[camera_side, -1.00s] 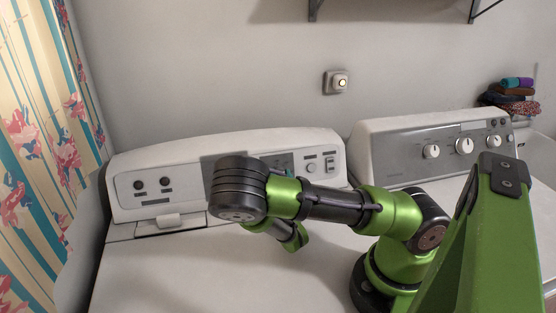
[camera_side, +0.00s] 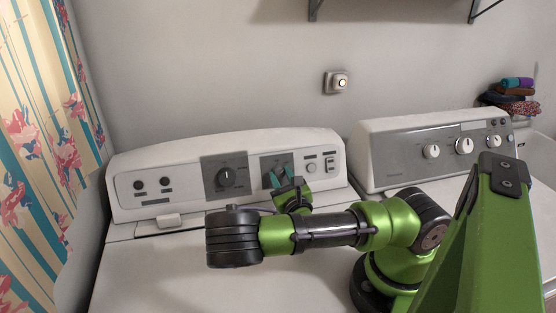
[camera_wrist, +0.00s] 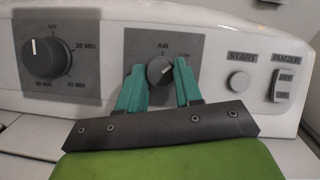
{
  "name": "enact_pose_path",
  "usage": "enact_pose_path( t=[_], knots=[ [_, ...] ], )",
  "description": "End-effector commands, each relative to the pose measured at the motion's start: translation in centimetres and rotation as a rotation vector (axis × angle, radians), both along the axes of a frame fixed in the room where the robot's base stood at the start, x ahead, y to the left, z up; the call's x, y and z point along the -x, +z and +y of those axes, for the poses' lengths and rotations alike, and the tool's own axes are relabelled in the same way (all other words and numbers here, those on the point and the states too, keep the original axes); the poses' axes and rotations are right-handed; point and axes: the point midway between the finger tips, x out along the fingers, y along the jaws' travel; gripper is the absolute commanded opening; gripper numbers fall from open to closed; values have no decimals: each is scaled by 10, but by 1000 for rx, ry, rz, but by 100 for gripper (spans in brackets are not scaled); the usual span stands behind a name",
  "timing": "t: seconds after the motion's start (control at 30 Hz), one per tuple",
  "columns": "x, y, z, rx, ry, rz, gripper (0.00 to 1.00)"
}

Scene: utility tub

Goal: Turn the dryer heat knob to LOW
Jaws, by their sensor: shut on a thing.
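The dryer heat knob (camera_wrist: 159,71) is a small round dark grey knob with a light pointer mark, on a dark panel with AIR above it and LOW to its upper right. Its pointer appears to tilt to the upper right, towards LOW; the exact alignment is hard to tell. My gripper (camera_wrist: 160,76) has teal fingers on both sides of the knob and is shut on it. In the side view my gripper (camera_side: 280,178) reaches the panel right of the timer knob, and its fingers mostly hide the heat knob.
The larger timer knob (camera_wrist: 43,57) is left of the heat knob. The START button (camera_wrist: 239,81) and buzzer switch (camera_wrist: 282,85) are to the right. The washer (camera_side: 432,150) with several knobs stands at right.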

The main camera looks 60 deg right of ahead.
Motion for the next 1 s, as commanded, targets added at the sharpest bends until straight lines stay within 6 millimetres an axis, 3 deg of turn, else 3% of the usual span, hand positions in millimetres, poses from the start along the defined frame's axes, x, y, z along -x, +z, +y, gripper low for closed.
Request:
enact_pose_path(
  t=[0.23,0.27,0.4,0.77,1.0],
  knots=[
    [2,0,-1,2,-4,0,4],
    [2,1,-1,2,-4,0,38],
    [1,0,-1,1,-3,0,59],
    [0,0,0,-18,-10,-17,60],
    [-2,0,2,-203,-104,-200,60]
  ],
)
